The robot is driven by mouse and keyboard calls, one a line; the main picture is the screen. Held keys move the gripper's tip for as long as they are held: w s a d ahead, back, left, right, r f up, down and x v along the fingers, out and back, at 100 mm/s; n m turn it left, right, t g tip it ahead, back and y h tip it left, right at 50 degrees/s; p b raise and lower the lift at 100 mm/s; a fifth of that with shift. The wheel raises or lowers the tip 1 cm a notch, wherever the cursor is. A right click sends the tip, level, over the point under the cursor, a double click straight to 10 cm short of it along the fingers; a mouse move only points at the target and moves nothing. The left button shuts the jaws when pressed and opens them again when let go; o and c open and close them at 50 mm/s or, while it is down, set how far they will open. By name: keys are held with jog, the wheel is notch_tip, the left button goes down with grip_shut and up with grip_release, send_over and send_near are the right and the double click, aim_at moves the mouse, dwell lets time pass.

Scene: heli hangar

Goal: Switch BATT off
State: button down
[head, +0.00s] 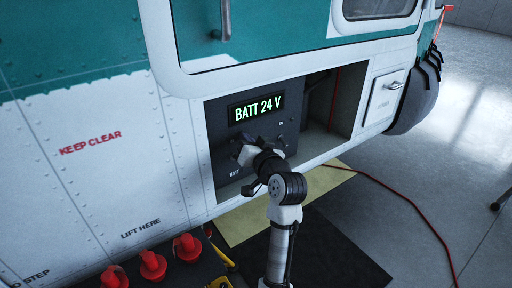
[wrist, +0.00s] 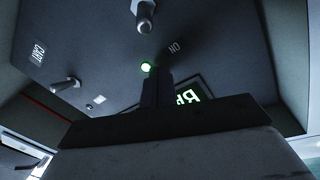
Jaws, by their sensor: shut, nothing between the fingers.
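The dark switch panel (head: 222,133) sits in an open bay in the helicopter's side. Its lit display (head: 256,108) reads BATT 24 V, and a BATT label (head: 234,173) is at its lower left. My gripper (head: 238,149) is in front of the panel and covers part of it. In the wrist view the shut, empty fingers (wrist: 157,88) point at the panel near a lit green lamp (wrist: 148,67). A metal toggle (wrist: 144,14) shows at the top edge, apart from the fingers. I cannot read its label there. The display (wrist: 188,97) is partly hidden.
Another toggle (wrist: 65,86) is at the left in the wrist view. The open bay (head: 345,105) continues right of the panel, with a red cable inside. Red caps (head: 152,265) stand below left. A red hose (head: 410,213) lies on the floor at right.

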jog(key=shift+s+a+f, duration=0.2)
jog(key=shift+s+f, duration=0.1)
jog(key=shift+f, duration=0.25)
jog(key=shift+s+a+f, duration=0.15)
jog(key=shift+s+f, duration=0.15)
jog(key=shift+f, duration=0.3)
jog(key=shift+s+a+f, duration=0.2)
jog(key=shift+s+f, duration=0.1)
jog(key=shift+f, duration=0.25)
jog(key=shift+f+t+b, duration=0.2)
jog(key=shift+t+b, duration=0.1)
jog(key=shift+b, duration=0.5)
jog(key=shift+s+d+f+t+y+b, duration=0.15)
jog(key=shift+f+t+b, duration=0.15)
jog(key=shift+b, duration=0.95)
jog(key=shift+s+f+t+y+b, duration=0.15)
jog(key=shift+t+b, duration=0.25)
jog(key=shift+b, duration=0.8)
jog(key=t+b, duration=0.2)
jog(key=b, duration=0.4)
jog(key=f+m+t+y+b, duration=0.1)
jog(key=t+b, duration=0.1)
jog(key=b, duration=0.5)
jog(key=shift+s+d+f, duration=0.1)
jog(key=shift+s+f, duration=0.05)
jog(key=shift+f, duration=0.1)
jog(key=shift+r, duration=0.1)
